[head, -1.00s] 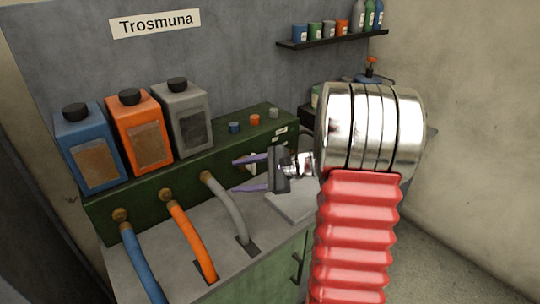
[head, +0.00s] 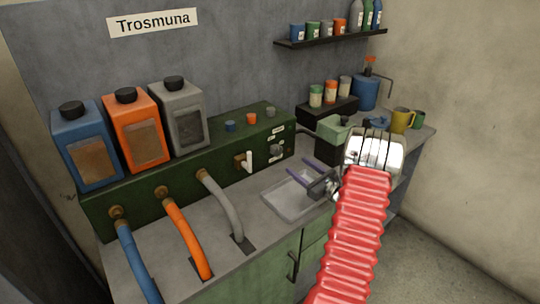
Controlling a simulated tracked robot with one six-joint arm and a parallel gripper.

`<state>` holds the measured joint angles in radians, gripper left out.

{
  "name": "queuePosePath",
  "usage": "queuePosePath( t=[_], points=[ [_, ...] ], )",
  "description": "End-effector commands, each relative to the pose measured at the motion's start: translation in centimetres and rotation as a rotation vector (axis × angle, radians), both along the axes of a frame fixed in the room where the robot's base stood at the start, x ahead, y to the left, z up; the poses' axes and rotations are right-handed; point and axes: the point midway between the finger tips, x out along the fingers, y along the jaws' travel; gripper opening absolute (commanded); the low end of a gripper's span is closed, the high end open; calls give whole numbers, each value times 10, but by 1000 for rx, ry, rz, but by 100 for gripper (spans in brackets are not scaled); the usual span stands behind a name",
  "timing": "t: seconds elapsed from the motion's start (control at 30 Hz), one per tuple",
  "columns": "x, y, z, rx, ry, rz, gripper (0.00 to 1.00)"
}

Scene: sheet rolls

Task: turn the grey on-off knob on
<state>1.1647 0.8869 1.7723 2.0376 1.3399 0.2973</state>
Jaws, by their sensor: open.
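The dark green machine box (head: 215,175) stands along the wall on the worktop. A small round grey knob (head: 276,152) is on its front face near the right end, beside small white labels. Another grey knob (head: 271,112) sits on top of the box, right of an orange and a blue one. I cannot read the labels or tell which way the front knob is turned. My gripper (head: 301,169), with purple fingers, is open and empty in front of the box and right of the front knob, apart from it. Its fingers point up and left, over the tray.
A white lever on a brown fitting (head: 245,161) juts from the box front, left of the knob. A pale tray (head: 282,203) lies on the worktop below. Three hoses (head: 189,240) run down at the left. Jars, a blue can and mugs (head: 402,120) stand at the right.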

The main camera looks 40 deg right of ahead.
Motion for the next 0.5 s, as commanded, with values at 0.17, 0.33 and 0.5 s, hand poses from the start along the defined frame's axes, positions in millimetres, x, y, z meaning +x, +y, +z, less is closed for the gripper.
queuePosePath(
  t=[0.17,0.33,0.5],
  points=[
    [0,0,1,-1,0,0,56],
    [2,0,1,-2,0,2,56],
    [16,-1,1,-2,1,3,56]
  ],
)
